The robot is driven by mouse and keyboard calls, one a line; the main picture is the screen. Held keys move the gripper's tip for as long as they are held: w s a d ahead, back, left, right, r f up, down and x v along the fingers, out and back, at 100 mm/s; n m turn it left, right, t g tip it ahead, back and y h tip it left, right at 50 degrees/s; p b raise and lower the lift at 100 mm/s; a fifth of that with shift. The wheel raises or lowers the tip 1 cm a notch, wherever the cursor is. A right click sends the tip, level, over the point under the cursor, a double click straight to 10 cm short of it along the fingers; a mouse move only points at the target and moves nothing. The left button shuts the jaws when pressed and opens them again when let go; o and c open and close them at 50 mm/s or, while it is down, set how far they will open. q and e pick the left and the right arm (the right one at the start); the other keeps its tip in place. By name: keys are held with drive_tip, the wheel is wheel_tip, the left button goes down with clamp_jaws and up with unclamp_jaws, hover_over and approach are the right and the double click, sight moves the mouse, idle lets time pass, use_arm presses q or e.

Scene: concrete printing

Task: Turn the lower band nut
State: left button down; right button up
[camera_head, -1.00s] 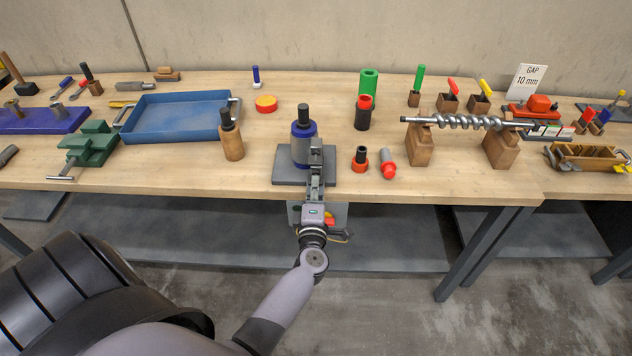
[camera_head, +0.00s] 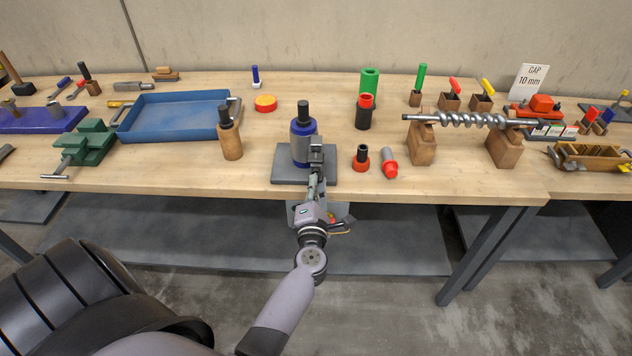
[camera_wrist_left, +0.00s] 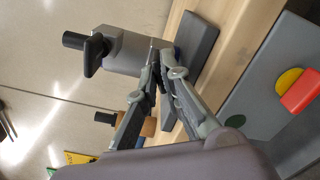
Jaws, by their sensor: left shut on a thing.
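A grey and blue upright cylinder (camera_head: 303,135) with a black top stands on a dark grey plate (camera_head: 290,178) near the table's front edge. In the left wrist view its grey body (camera_wrist_left: 125,52) lies sideways, with a black handle-like part (camera_wrist_left: 95,54) sticking out from it. My left gripper (camera_head: 316,150) reaches the front of the cylinder low down. In the left wrist view its fingers (camera_wrist_left: 158,70) close together on a small dark part at the cylinder's lower end. I take this for the lower band nut, mostly hidden by the fingertips. My right gripper is not in view.
A wooden post (camera_head: 231,141) with a black top stands left of the cylinder, before a blue tray (camera_head: 150,132). A red and black piece (camera_head: 361,160) and a red-and-grey piece (camera_head: 389,168) are close on the right. A screw (camera_head: 465,121) rests on wooden blocks further right.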

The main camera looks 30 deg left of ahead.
use_arm(q)
drive_tip(key=n+b, duration=0.1)
drive_tip(key=n, duration=0.3)
drive_tip(key=shift+n+b, duration=0.3)
drive_tip(key=shift+b, duration=0.05)
drive_tip(key=n+b, duration=0.2)
drive_tip(key=n, duration=0.3)
drive_tip(key=shift+d+r, duration=0.1)
drive_tip(key=shift+r, duration=0.05)
drive_tip(key=shift+n, duration=0.3)
